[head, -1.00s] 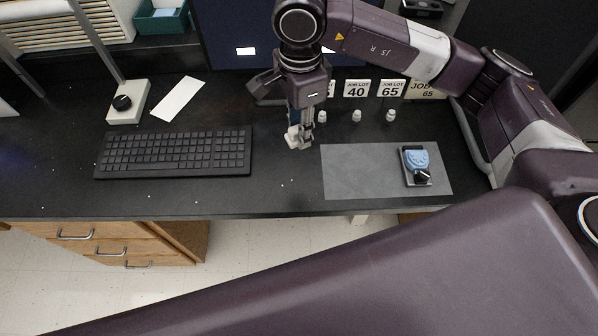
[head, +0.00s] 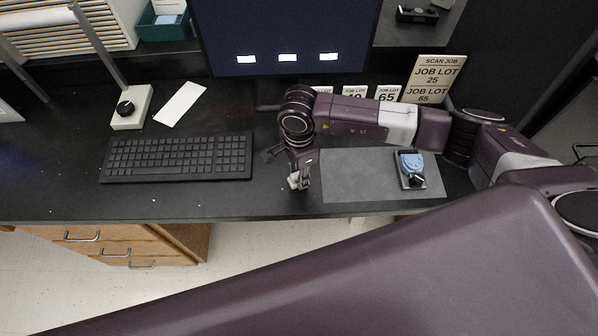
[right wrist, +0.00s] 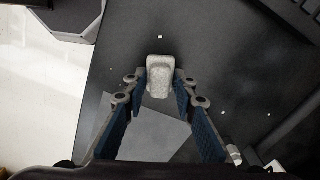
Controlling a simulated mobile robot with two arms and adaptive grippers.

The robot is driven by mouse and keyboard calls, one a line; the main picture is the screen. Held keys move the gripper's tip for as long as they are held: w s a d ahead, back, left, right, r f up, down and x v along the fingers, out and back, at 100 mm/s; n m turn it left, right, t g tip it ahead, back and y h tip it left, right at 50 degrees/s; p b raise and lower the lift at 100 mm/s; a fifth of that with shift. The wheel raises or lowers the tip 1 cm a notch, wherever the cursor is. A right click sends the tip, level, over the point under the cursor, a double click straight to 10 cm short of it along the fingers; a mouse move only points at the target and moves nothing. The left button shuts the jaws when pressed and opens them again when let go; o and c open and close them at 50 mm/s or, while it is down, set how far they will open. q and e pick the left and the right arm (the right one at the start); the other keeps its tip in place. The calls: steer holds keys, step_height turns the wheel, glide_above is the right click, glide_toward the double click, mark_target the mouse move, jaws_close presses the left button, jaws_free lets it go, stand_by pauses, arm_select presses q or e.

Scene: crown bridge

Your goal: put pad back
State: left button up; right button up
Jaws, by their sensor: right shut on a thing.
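My right gripper (head: 298,182) hangs over the desk (head: 226,203) near its front edge, just left of the grey mat. In the right wrist view its fingertips (right wrist: 159,80) are shut on a small pale grey block with rounded edges. The block (right wrist: 159,76) also shows as a small pale piece at the fingertips in the head view (head: 293,182). I cannot tell if this block is the pad. The flat grey mat (head: 350,178) lies on the desk and carries a dark stand with a blue dental model (head: 411,163) at its right end. My left gripper is not in view.
A black keyboard (head: 177,157) lies to the left. A monitor (head: 285,30) and job lot cards (head: 436,78) stand at the back. A white base with a black knob (head: 131,107) stands at far left. My right arm covers the desk behind the mat.

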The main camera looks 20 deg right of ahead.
steer(key=shift+f, duration=0.1)
steer(key=shift+f+b, duration=0.1)
steer(key=shift+b, duration=0.2)
steer(key=o, duration=1)
steer(key=shift+r+p, duration=0.35)
steer(key=shift+p, duration=0.1)
step_height(320, 180, up, 12)
steer(key=b, duration=0.3)
steer(key=shift+f, duration=0.1)
